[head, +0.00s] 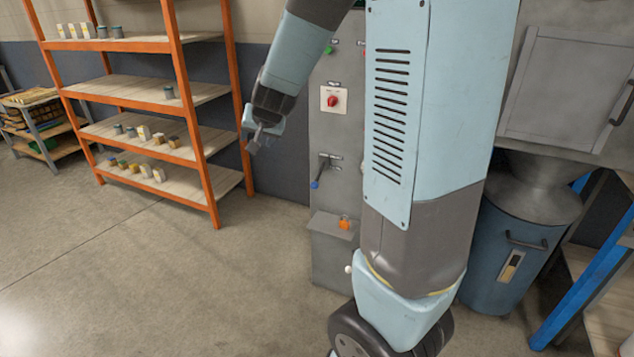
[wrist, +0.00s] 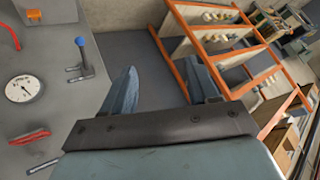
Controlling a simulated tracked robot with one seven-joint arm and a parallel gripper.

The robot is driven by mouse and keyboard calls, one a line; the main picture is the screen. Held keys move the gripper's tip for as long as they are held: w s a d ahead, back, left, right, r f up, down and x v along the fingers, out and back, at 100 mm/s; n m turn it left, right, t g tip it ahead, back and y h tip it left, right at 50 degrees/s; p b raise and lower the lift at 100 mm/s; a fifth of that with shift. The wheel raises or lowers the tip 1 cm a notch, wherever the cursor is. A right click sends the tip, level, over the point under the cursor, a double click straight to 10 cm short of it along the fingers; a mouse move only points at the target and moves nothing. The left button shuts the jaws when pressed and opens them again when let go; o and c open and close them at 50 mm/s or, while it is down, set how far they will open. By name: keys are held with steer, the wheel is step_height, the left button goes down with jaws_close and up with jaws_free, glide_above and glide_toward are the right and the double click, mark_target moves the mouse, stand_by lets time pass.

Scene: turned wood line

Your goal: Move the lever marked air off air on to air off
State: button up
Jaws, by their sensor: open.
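A lever with a blue knob (head: 315,184) sticks out from the front of a grey cabinet, slanting down and left from its bracket. It also shows in the wrist view, where its blue knob (wrist: 80,41) is left of my fingers. I cannot read any air off or air on marking. My gripper (head: 251,147) hangs left of the cabinet, higher than the lever and apart from it. In the wrist view my gripper (wrist: 160,66) is open, with nothing between its fingers.
The grey cabinet (head: 333,265) also carries a red rotary switch (head: 332,101), and a gauge (wrist: 22,88) and red handle (wrist: 30,137). An orange shelf rack (head: 187,110) with small items stands left. A blue bin (head: 510,250) stands right. The floor at left front is clear.

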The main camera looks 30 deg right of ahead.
steer(key=w+d+f+m+h, duration=0.2)
steer(key=w+d+f+h, duration=0.1)
steer(key=w+f, duration=0.55)
steer(key=m+t+h, duration=0.1)
steer(key=m+h, duration=0.1)
steer(key=h, duration=1.1)
glide_toward(318, 179)
steer(key=x, duration=0.7)
steer(key=f+x, duration=0.1)
steer(key=x, duration=0.3)
steer(key=shift+w+a+f, duration=0.1)
steer(key=shift+w+a, duration=0.05)
steer(key=shift+w, duration=0.1)
steer(key=shift+c, duration=0.3)
